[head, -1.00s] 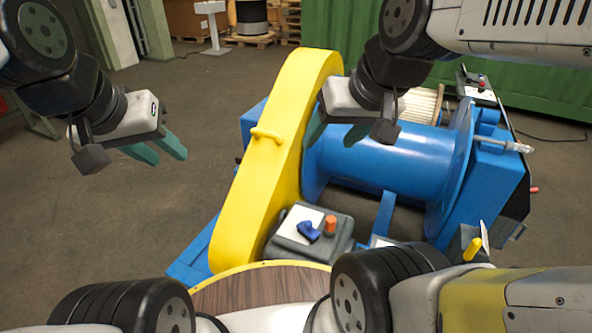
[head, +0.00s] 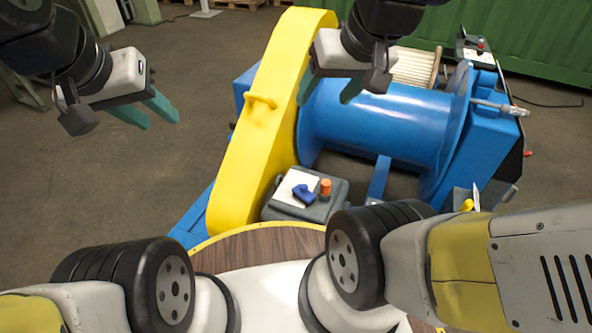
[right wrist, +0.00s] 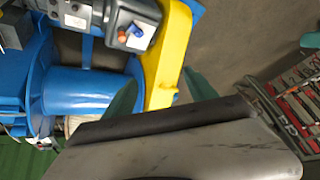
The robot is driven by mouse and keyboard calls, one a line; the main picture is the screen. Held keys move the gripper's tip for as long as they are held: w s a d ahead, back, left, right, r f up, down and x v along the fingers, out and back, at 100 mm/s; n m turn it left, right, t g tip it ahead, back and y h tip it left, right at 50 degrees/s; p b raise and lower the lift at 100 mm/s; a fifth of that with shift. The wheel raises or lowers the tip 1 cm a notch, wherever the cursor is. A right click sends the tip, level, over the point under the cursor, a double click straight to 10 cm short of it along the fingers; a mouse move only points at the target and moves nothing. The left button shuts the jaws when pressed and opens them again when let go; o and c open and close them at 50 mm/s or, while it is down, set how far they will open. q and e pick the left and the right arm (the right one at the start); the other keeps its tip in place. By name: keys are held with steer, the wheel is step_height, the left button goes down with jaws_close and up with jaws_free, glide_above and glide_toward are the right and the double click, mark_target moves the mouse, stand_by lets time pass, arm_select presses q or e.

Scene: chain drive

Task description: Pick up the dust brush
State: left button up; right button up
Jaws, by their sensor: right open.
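I cannot pick out a dust brush for certain. A small yellow-handled item (head: 467,205) with a pale flat part beside it stands at the drum's lower right, partly behind my right arm; I cannot tell what it is. My right gripper (head: 330,92) is open and empty above the blue drum, beside the yellow guard. In the right wrist view its two teal fingers (right wrist: 160,92) are apart, with the yellow guard beyond them. My left gripper (head: 163,122) is open and empty over bare floor, left of the guard.
The yellow guard (head: 265,130) rises beside the blue drum (head: 385,120). A grey box (head: 310,205) carries a blue item (head: 303,193) and an orange knob (head: 325,187). A tray of tools (right wrist: 300,105) shows at the right wrist view's right.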

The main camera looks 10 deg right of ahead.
steer(key=w+d+f+n+g+h, duration=0.1)
steer(key=w+f, duration=0.3)
steer(key=w, duration=0.3)
steer(key=w+d+f+g+h, duration=0.1)
steer(key=w+d+f, duration=0.1)
steer(key=w+f, duration=0.3)
steer(key=n+g, duration=0.2)
glide_above(304, 192)
steer(key=d, duration=0.2)
step_height(304, 192, down, 12)
steer(key=f+n, duration=0.1)
steer(key=f, duration=1)
steer(key=w+a+f+n+g, duration=0.1)
steer(key=f, duration=1)
steer(key=f+n+g, duration=0.1)
steer(key=f, duration=1)
steer(key=shift+w+a, duration=0.25)
steer(key=shift+a, duration=0.15)
jaws_close()
steer(key=shift+r, duration=0.1)
